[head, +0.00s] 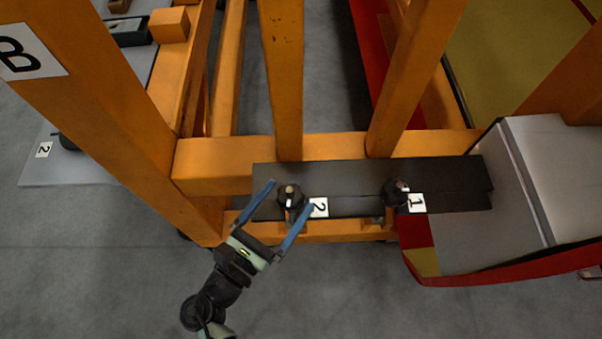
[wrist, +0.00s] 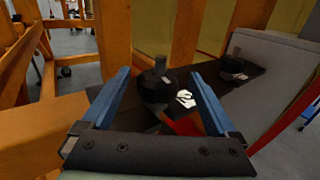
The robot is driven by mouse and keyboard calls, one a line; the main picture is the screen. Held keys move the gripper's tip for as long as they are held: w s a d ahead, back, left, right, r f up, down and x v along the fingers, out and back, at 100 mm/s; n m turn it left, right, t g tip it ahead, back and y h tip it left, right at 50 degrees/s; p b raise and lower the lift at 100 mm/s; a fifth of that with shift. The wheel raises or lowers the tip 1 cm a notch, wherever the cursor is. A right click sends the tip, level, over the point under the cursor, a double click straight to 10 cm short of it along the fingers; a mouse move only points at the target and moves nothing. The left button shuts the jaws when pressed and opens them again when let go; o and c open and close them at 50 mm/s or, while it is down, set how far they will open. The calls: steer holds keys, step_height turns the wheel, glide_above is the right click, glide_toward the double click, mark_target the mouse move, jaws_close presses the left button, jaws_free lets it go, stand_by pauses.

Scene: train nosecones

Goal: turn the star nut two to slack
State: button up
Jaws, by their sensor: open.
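Star nut two (head: 290,197) is a dark lobed knob with a light stud end at its centre. It sits on the black plate (head: 345,177), beside a white label "2" (head: 318,207). In the wrist view the nut (wrist: 158,88) stands between my fingers, its lower part in shadow. My gripper (head: 291,195) is open, with one blue finger on each side of the nut. In the head view both fingers look apart from it; I cannot tell their exact height. Which way the nut is turned cannot be read.
Star nut one (head: 397,192) with label "1" (head: 415,203) is to the right on the same plate. Orange posts (head: 283,80) rise just behind the plate. A grey and red nosecone (head: 525,185) stands at the right. The floor in front is clear.

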steer(key=shift+p+x, duration=0.35)
steer(key=shift+x, duration=2.45)
steer(key=c, duration=1.4)
